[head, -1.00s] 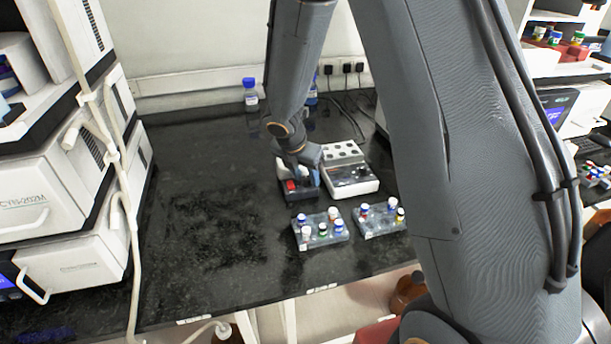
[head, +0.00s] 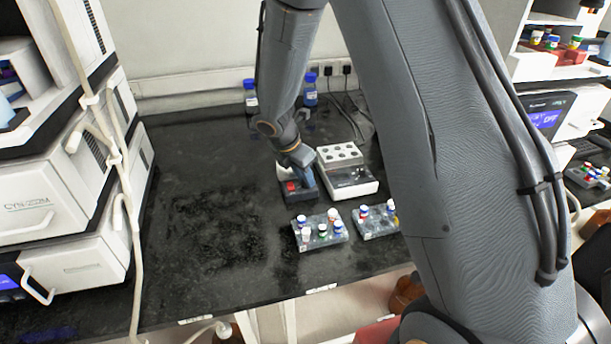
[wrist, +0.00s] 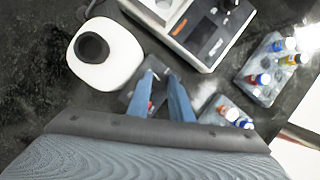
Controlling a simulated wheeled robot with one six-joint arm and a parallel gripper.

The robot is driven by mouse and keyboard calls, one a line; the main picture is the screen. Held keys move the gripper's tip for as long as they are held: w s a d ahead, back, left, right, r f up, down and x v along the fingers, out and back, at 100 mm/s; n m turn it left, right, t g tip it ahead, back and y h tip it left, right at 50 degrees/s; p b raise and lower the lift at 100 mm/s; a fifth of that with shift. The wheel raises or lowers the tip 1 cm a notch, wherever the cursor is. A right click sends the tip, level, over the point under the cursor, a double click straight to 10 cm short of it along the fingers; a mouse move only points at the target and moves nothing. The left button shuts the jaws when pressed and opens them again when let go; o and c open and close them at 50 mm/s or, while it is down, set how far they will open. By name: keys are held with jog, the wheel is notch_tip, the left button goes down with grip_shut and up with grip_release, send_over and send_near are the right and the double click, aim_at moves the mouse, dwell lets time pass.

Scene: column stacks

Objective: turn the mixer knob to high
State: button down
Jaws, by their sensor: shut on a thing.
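The mixer is a small dark box (head: 289,196) with a red switch (head: 291,186) on its front and a pale top. In the wrist view its white rounded head (wrist: 105,54) with a black cup shows left of my fingers. My gripper (head: 308,186) is down at the right side of the mixer's front. In the wrist view the blue fingers (wrist: 160,74) close in on a small spot of the dark base, shut on the mixer knob. The knob is mostly hidden between the fingertips, and its setting cannot be read.
A white block-heater-like device (head: 346,172) stands close at the right of the mixer. Two vial racks (head: 322,238) (head: 377,227) sit in front. Blue-capped bottles (head: 310,91) stand at the back. The bench to the left (head: 215,220) is clear.

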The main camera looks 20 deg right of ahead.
jog(key=m, duration=0.2)
jog(key=m+g, duration=0.1)
jog(key=shift+w+m+g+p, duration=0.15)
jog(key=shift+m+g+p, duration=0.15)
jog(key=shift+m, duration=0.1)
jog(key=m+g, duration=0.1)
jog(key=m, duration=0.2)
jog(key=shift+w+m+h, duration=0.15)
jog(key=shift+m+h, duration=0.15)
jog(key=m+g, duration=0.1)
jog(key=m, duration=0.2)
jog(key=shift+w+m+g, duration=0.1)
jog(key=shift+m+g, duration=0.2)
jog(key=shift+g, duration=0.1)
jog(key=shift+d+m+g+y+b, duration=0.1)
jog(key=shift+m+g+y+b, duration=0.5)
jog(key=shift+m, duration=1.3)
jog(key=c, duration=1.6)
grip_release()
jog(key=shift+w, duration=0.1)
